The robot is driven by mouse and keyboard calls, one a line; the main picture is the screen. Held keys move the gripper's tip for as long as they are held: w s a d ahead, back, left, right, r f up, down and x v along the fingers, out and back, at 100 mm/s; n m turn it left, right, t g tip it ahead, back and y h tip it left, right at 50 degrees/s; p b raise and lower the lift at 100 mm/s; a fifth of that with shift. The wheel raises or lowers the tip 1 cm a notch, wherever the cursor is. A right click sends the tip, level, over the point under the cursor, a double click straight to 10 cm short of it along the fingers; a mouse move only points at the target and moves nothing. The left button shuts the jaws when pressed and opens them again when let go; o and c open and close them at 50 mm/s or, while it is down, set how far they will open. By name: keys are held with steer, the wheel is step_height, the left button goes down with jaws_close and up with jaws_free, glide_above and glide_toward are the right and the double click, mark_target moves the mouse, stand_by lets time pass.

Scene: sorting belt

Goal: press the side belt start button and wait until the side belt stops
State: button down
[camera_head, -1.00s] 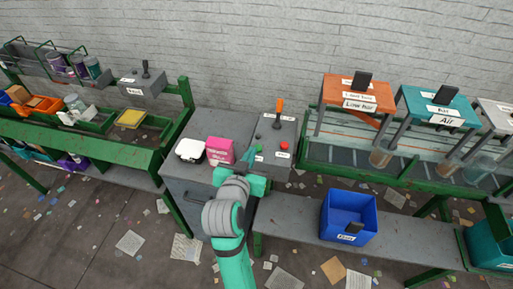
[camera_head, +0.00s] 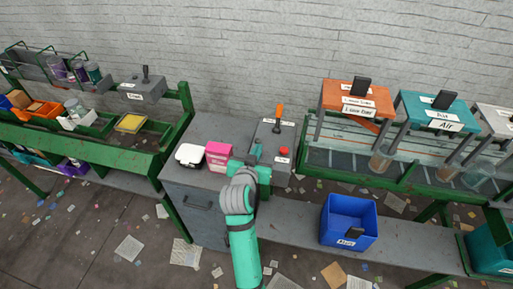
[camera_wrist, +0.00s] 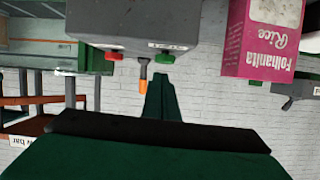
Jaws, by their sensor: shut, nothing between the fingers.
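A grey control box (camera_head: 272,133) stands on the bench with an orange-handled lever (camera_head: 278,112) and a red button (camera_head: 284,152). In the wrist view, which is upside down, the box (camera_wrist: 130,22) shows the red button (camera_wrist: 115,53), the green button (camera_wrist: 138,57) and the orange lever (camera_wrist: 143,82). My gripper (camera_head: 256,153) is shut and empty, over the near left part of the box. In the wrist view its fingertips (camera_wrist: 160,78) appear close beside the green button; I cannot tell whether they touch it. In the head view my gripper hides the green button.
A pink box (camera_head: 219,156) and a white container (camera_head: 189,155) stand just left of my gripper. A blue bin (camera_head: 349,222) is on the lower shelf. A green-framed belt (camera_head: 400,170) with hoppers lies right; another grey lever box (camera_head: 145,88) stands left.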

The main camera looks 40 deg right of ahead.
steer(key=shift+a+f, duration=0.2)
steer(key=shift+f, duration=0.3)
